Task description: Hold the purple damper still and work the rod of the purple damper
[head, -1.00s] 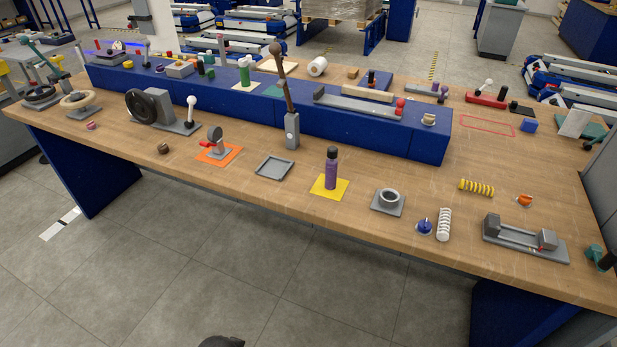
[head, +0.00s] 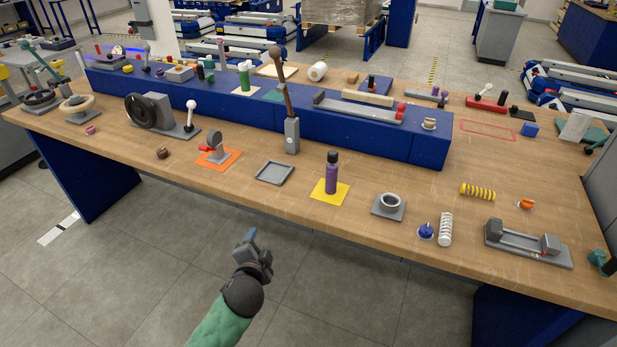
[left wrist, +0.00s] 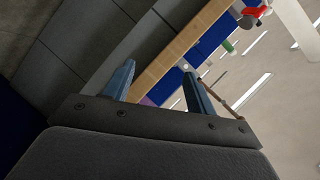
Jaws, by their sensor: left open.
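A purple cylinder (head: 331,178) with a black top stands upright on a yellow square (head: 318,197) near the front edge of the bench. A small purple and grey piece (head: 437,95) lies at the back right, beyond the blue riser. It is too small to make out a rod, and I cannot tell for certain which is the purple damper. My left gripper (head: 254,250) is in front of the bench edge, over the floor, apart from both. In the left wrist view its two fingers (left wrist: 157,82) are spread and hold nothing. My right gripper is not in view.
A grey tray (head: 274,172) is left of the yellow square, and a grey ring on a plate (head: 389,203) is to its right. A tall lever (head: 291,130) stands behind. The blue riser (head: 220,104) runs along the bench behind these. The wood around the yellow square is clear.

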